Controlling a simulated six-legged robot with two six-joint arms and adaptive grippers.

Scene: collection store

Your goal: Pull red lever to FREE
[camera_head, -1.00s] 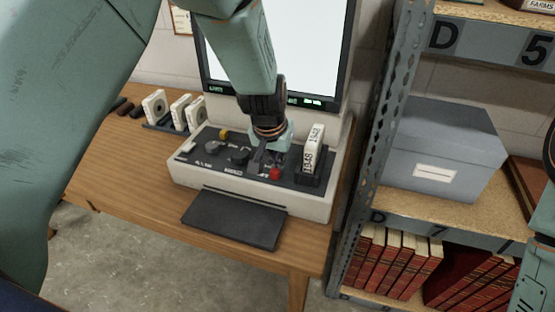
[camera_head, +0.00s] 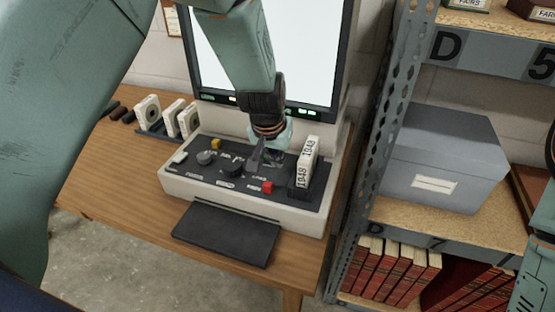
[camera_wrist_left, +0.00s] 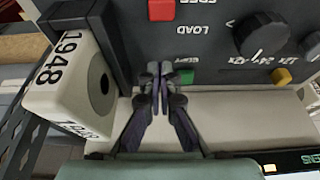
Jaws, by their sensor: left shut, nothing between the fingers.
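The red lever (camera_head: 267,187) shows as a small red block near the front edge of the console's dark panel (camera_head: 229,174). In the left wrist view the red lever (camera_wrist_left: 161,10) is at the top edge, beside upside-down lettering that seems to read FREE, cut off by the frame. The word LOAD lies between it and a green piece (camera_wrist_left: 187,77). My left gripper (camera_head: 258,162) is shut and empty over the panel, behind the red lever and apart from it. In the wrist view its fingertips (camera_wrist_left: 159,70) are together beside the green piece. My right gripper is not seen.
A white reel box marked 1948 (camera_head: 306,162) stands on the console, right of the lever. Dark knobs (camera_head: 231,170) and a yellow button (camera_head: 216,145) are to the left. A screen (camera_head: 312,55) rises behind. A metal shelf (camera_head: 383,130) is close on the right.

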